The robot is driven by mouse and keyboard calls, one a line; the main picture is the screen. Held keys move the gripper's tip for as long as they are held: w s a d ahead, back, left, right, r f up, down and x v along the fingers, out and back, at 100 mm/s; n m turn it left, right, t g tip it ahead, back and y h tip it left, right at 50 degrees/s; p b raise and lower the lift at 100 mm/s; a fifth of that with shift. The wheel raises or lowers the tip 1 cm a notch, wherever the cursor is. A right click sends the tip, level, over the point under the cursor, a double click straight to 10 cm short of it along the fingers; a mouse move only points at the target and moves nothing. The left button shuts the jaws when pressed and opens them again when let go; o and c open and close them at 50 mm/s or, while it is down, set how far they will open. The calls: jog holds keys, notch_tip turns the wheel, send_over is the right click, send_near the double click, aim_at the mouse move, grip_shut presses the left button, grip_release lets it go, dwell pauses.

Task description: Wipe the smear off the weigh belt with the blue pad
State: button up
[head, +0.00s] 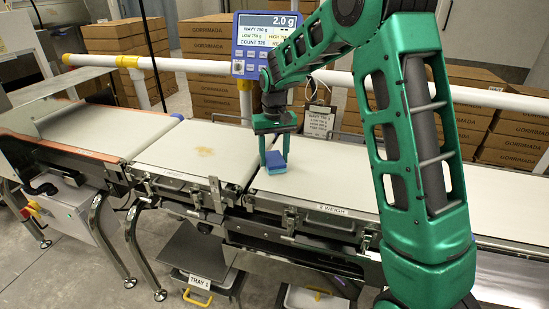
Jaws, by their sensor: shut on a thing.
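The blue pad (275,163) has a darker blue top and a lighter lower layer. My gripper (276,152) points down and is shut on it. The pad is at the left part of the belt section labelled WEIGH (360,188), on its surface or just above it; I cannot tell which.
A blue display (266,42) reading 2.0 g stands behind the belts. A white and yellow rail (190,65) runs along the back, with stacked cartons (210,45) beyond. Latches (215,190) line the front edge. Another belt (90,130) lies at the far left.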

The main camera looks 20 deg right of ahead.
jog(key=shift+r, duration=3)
jog(key=shift+r, duration=0.1)
notch_tip(320, 180, up, 3)
jog(key=shift+f, duration=0.1)
jog(key=shift+f, duration=0.1)
